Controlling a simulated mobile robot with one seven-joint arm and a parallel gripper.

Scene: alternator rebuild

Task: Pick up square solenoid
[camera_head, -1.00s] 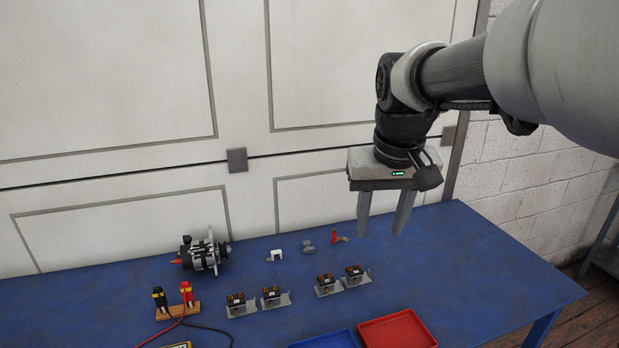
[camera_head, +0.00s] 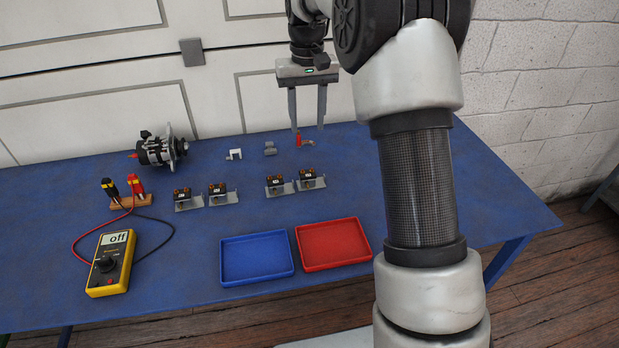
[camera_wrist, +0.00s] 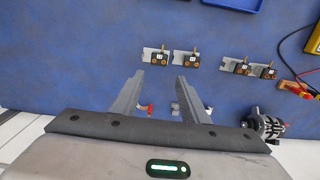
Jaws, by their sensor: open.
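My gripper (camera_head: 308,125) is open and empty above the back of the blue table; it also shows in the wrist view (camera_wrist: 163,80). Below it is a small red and grey part (camera_head: 304,142), seen between the fingers in the wrist view (camera_wrist: 146,108). A small grey part (camera_head: 270,149) lies just left of it, then a white clip-shaped part (camera_head: 235,154). Several dark boxy parts with brown tops sit on grey brackets nearer the front, such as the rightmost one (camera_head: 307,175) and the leftmost one (camera_head: 182,194). I cannot tell which thing is the square solenoid.
An alternator (camera_head: 158,150) lies at the back left. A yellow multimeter (camera_head: 110,262) reads "off", with its leads on a wooden holder (camera_head: 130,202). A blue tray (camera_head: 257,280) and a red tray (camera_head: 333,266) are empty at the front. The table right of my gripper is clear.

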